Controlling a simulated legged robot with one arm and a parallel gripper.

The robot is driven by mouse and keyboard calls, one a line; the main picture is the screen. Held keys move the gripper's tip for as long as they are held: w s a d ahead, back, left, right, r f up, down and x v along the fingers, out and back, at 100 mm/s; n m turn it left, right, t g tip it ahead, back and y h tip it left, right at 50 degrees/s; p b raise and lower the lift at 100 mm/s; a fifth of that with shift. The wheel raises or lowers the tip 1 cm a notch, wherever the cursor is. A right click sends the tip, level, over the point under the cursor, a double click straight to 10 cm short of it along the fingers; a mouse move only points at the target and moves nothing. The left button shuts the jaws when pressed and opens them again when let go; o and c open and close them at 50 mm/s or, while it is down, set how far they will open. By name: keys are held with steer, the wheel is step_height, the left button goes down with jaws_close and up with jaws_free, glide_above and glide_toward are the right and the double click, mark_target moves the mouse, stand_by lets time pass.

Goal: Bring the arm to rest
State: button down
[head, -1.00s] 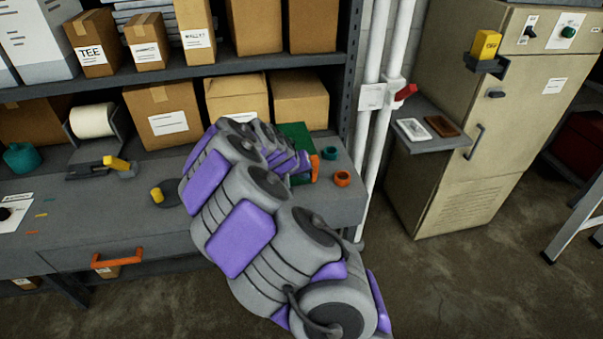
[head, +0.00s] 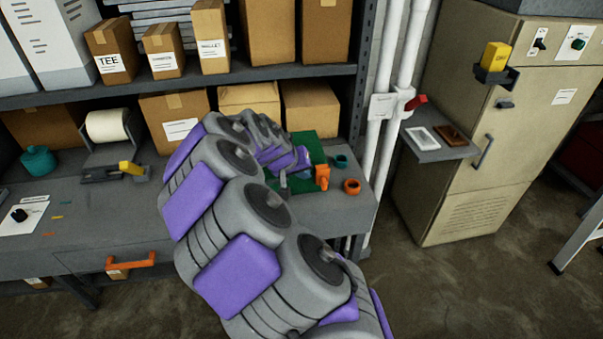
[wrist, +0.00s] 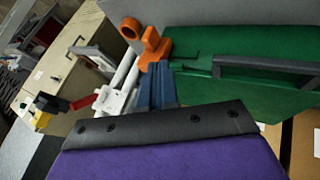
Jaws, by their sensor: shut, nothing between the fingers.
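My arm reaches from the bottom right of the head view over the grey workbench (head: 90,220). My gripper (head: 304,158) is at its far end, low over a green panel (head: 315,146), partly hidden by my own arm. In the wrist view the blue fingers of my gripper (wrist: 158,72) are together with nothing between them. An orange block (head: 322,177) stands close beside the fingers. In the wrist view the green panel (wrist: 235,45) fills the upper right, with a dark grey handle-like bar (wrist: 270,65) in front of it.
An orange ring (head: 352,186) and a teal ring (head: 341,161) lie by the bench's right end. Boxes stand on the shelf (head: 190,80) behind. White pipes (head: 388,150) and a beige cabinet (head: 480,130) with a side shelf (head: 440,148) are right. Open floor lies between bench and cabinet.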

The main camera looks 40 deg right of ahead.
steer(key=shift+d, duration=0.1)
steer(key=s+a+r+n+g+y, duration=0.1)
steer(key=s+a+r+n+y, duration=0.1)
steer(key=s+a, duration=1.3)
steer(key=s+a+r+n+g+y, duration=0.1)
steer(key=s+a+n+y, duration=0.4)
steer(key=s+a, duration=1)
steer(key=shift+a+r+n+g, duration=0.3)
steer(key=shift+a+r+g, duration=0.15)
steer(key=shift+a, duration=0.5)
steer(key=c, duration=1.9)
jaws_free()
